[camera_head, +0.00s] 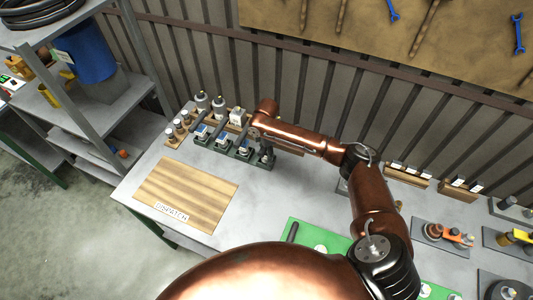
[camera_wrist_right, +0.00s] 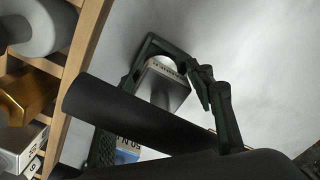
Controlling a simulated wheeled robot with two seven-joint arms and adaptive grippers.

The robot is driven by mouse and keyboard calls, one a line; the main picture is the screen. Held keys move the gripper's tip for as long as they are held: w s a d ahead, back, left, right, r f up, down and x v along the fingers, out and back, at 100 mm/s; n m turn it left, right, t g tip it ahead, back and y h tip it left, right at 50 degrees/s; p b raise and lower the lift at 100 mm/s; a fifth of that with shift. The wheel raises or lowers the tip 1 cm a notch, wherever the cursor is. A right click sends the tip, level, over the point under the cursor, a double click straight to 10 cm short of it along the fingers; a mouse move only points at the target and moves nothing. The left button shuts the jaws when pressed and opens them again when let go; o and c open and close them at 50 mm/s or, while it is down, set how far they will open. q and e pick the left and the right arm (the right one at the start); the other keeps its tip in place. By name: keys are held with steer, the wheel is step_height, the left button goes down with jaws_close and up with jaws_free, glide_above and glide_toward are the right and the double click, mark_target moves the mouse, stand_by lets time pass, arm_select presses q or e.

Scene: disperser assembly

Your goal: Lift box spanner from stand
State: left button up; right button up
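In the head view, a row of dark stands (camera_head: 222,156) with blue labels and dark tubular handles sits at the far left of the table. I cannot tell which one bears the box spanner. My right gripper (camera_head: 266,155) is at the right end of this row, small and dark, close to the last stand. In the right wrist view, a thick dark tube (camera_wrist_right: 130,117) crosses the picture, with a grey labelled block (camera_wrist_right: 165,85) behind it and dark green bars around it. Whether my fingers grip anything is unclear. My left gripper is not in view.
A wooden board (camera_head: 185,195) marked DISPATCH lies in front of the row. Wooden racks with bottles (camera_head: 203,101) and a white-topped block (camera_head: 238,115) stand behind it. A green mat (camera_head: 310,236) lies nearer me. More fixtures (camera_head: 443,235) occupy the right. A ribbed wall closes the back.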

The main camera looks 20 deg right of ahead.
steer(key=c, duration=0.9)
steer(key=shift+r, duration=0.1)
steer(key=shift+c, duration=0.8)
